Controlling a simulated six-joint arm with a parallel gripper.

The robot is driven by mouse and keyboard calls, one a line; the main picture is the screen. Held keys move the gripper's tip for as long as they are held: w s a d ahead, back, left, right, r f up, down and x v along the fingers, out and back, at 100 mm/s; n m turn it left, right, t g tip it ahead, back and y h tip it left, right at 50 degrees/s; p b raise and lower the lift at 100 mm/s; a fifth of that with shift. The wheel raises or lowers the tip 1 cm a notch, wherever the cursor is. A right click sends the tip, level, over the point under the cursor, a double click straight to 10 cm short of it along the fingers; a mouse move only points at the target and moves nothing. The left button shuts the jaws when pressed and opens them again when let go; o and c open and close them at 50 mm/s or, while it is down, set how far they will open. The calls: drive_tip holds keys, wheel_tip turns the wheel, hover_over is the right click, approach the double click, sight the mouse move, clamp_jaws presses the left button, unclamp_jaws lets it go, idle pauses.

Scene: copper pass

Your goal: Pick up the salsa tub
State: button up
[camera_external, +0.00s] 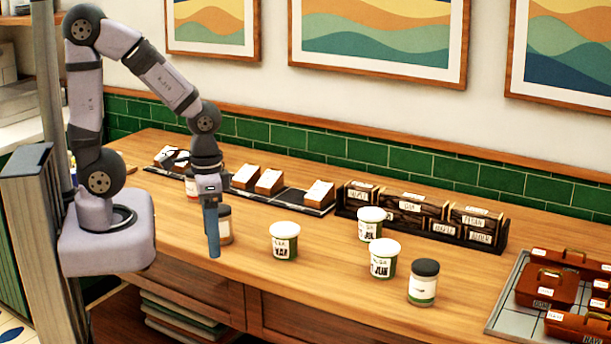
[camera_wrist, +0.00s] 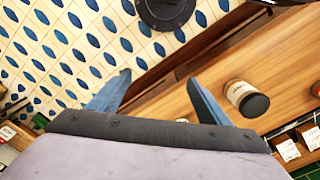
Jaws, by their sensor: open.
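Three white-lidded tubs with green bodies and white labels stand upright on the wooden counter: a left tub (camera_external: 284,242), a back tub (camera_external: 370,225) and a front tub (camera_external: 383,260). Their lettering is too small to read surely, so I cannot tell which is the salsa tub. My gripper (camera_external: 212,250) points down to the left of the tubs, apart from them. Its blue fingers also show in the wrist view (camera_wrist: 157,92), spread open with nothing between them. No white-lidded tub shows clearly in the wrist view.
A dark-lidded jar (camera_external: 225,226) stands close behind my gripper; another jar (camera_external: 424,284) stands right of the tubs. A dark rack (camera_external: 422,220) and small card holders (camera_external: 269,181) line the back. A tray (camera_external: 507,300) with brown boxes is at right. Counter between left and front tubs is clear.

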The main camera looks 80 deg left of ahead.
wheel_tip(320, 180, up, 5)
drive_tip(key=n+t+h+b, duration=0.6)
drive_tip(key=n+t+b, duration=0.6)
drive_tip(key=n+b, duration=1.5)
hover_over(284, 229)
drive_tip(key=s+a+p, duration=0.2)
drive_tip(key=s+p, duration=0.1)
drive_tip(key=p, duration=0.1)
drive_tip(key=n, duration=0.2)
drive_tip(key=f+n, duration=0.1)
drive_tip(key=n, duration=0.1)
drive_tip(key=shift+w+d, duration=0.15)
drive_tip(key=shift+w, duration=0.05)
wheel_tip(284, 229, down, 7)
drive_tip(key=shift+d+f, duration=0.1)
drive_tip(key=shift+f, duration=0.5)
drive_tip(key=shift+x, duration=0.95)
drive_tip(key=shift+a+f+x, duration=0.1)
drive_tip(key=shift+x, duration=0.85)
drive_tip(key=shift+a+f+x, duration=0.1)
drive_tip(key=shift+x, duration=0.8)
drive_tip(key=shift+a+f+x, duration=0.1)
drive_tip(key=shift+a+x, duration=0.05)
drive_tip(key=shift+x, duration=0.8)
drive_tip(key=shift+c, duration=0.7)
drive_tip(key=c, duration=1)
